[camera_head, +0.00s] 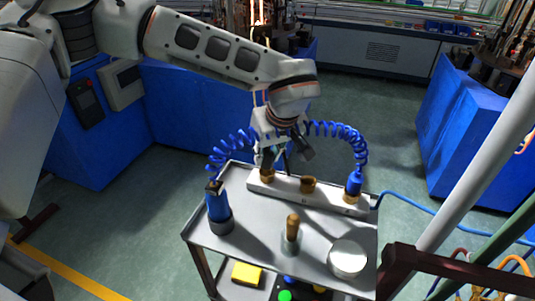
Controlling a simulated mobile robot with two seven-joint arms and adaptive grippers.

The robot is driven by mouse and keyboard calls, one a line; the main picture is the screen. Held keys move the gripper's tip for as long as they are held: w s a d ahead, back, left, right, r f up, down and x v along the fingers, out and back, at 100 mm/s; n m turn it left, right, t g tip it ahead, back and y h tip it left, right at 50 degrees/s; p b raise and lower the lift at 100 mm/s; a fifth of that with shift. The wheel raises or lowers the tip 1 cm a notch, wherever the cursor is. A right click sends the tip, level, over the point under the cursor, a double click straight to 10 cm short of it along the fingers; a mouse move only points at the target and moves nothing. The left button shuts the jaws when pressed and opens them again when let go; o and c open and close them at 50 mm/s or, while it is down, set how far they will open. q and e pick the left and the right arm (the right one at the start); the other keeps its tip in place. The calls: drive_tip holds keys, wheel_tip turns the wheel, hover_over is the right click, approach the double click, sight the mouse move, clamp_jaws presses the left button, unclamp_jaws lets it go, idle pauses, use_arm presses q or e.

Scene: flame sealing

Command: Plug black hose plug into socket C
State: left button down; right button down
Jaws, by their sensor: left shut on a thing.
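My left gripper (277,156) is over the cart, pointing down, shut on the dark hose plug (266,158). The plug is upright at the left brass socket of the white manifold bar (330,200); I cannot tell whether it is seated. The middle brass socket (308,185) is empty. A blue plug (354,182) stands in the right socket, with a blue coiled hose (345,133) arching from it to behind the gripper. Another blue coil (228,147) runs down on the left. Socket letters are not legible. My right gripper is not in view.
The grey cart top (262,228) carries a blue torch-like canister (219,208), a glass vial with a brown stopper (291,232) and a round metal dish (347,257). A yellow block (246,274) lies on the lower shelf. Blue machines stand around.

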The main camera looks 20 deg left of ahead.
use_arm(q)
drive_tip(key=shift+f, duration=0.5)
drive_tip(key=c, duration=1.7)
unclamp_jaws()
drive_tip(key=shift+r+p, duration=1.5)
drive_tip(key=shift+r, duration=3.05)
